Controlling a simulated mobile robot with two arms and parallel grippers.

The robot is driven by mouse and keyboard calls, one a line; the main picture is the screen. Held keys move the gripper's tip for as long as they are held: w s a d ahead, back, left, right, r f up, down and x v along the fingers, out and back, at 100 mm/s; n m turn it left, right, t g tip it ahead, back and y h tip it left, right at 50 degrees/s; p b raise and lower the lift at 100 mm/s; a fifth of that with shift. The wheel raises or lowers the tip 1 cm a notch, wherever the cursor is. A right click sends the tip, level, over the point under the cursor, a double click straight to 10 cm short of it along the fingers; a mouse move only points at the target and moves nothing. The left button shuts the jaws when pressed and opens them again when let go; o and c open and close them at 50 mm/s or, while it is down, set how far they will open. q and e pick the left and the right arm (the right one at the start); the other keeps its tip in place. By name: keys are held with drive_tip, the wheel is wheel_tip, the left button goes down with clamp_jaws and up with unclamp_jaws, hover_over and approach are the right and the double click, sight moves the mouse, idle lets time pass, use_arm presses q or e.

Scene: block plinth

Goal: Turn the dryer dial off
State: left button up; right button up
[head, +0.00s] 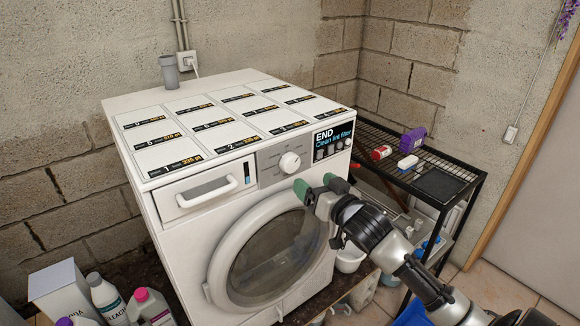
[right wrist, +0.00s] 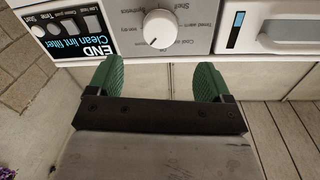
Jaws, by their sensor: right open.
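The dryer (head: 180,230) is a white front-loading machine with a round glass door. Its white round dial (head: 289,162) sits on a grey panel at the top of the front, left of the black END display (head: 333,141). The dial also shows in the right wrist view (right wrist: 160,29), upside down, with a small dark mark on its lower edge. My right gripper (head: 318,186) has green fingertips and is open and empty. It is in front of the dryer, a little below and right of the dial, not touching it. In the right wrist view the dial lies beyond the gap between the fingertips (right wrist: 160,80). My left gripper is not in view.
Several labelled white panels cover the dryer top, with a grey cup (head: 169,72) at the back. A black wire rack (head: 465,176) with small items stands right of the dryer. Bottles (head: 150,306) and a white box (head: 62,292) stand at the lower left.

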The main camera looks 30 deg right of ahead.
sight(293, 165)
drive_tip(key=w+p, duration=0.2)
drive_tip(key=w, duration=0.7)
drive_tip(key=c, duration=0.9)
